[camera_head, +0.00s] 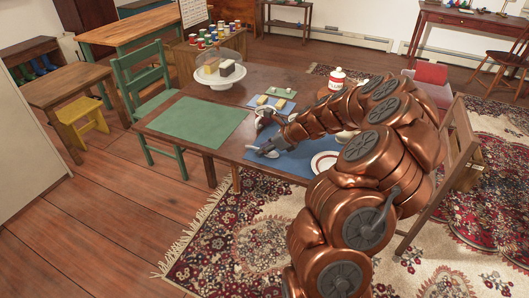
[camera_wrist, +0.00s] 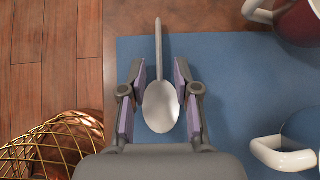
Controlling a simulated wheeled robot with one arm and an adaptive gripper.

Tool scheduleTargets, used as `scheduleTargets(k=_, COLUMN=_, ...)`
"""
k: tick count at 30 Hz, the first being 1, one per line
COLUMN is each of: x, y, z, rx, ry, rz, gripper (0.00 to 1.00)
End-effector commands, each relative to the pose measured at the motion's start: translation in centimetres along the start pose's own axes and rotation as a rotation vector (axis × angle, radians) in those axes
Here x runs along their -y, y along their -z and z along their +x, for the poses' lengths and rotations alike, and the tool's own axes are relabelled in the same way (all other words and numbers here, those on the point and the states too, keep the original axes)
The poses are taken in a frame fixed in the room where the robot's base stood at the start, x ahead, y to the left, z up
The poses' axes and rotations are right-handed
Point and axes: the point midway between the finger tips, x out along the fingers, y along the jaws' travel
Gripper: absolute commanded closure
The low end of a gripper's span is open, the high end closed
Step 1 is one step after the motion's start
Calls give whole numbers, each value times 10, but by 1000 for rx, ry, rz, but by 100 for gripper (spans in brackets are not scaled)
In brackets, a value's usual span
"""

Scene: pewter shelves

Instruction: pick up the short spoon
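A short silver spoon (camera_wrist: 160,105) lies on the blue mat (camera_wrist: 240,75) near its left edge in the wrist view, bowl toward my gripper and handle pointing away. My gripper (camera_wrist: 160,85) is open, with one finger on each side of the spoon's bowl and a gap on both sides. I cannot tell how high the fingers are above the mat. In the head view my gripper (camera_head: 262,150) is over the blue mat (camera_head: 290,165) at the table's near left edge. The spoon is hard to make out there.
A dark red mug (camera_wrist: 300,20) and a blue mug with a white handle (camera_wrist: 285,155) stand right of the spoon. A gold wire basket (camera_wrist: 50,145) is at lower left, beyond the table edge. A green mat (camera_head: 200,120) and a domed cake stand (camera_head: 219,75) occupy the table.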

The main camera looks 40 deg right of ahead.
Motion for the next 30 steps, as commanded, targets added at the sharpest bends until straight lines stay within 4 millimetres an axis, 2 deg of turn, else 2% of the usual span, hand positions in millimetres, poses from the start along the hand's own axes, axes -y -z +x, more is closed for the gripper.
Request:
scheduleTargets(k=1, x=0, y=0, z=0, rx=0, ry=0, rz=0, gripper=77)
scheduleTargets(k=8, x=0, y=0, z=0, rx=0, ry=0, rz=0, gripper=100)
scheduleTargets(k=22, x=0, y=-1, z=-2, rx=-1, ry=0, rz=-1, gripper=100)
scheduleTargets(k=30, x=0, y=-18, z=-18, rx=-1, ry=-2, rz=-2, gripper=100)
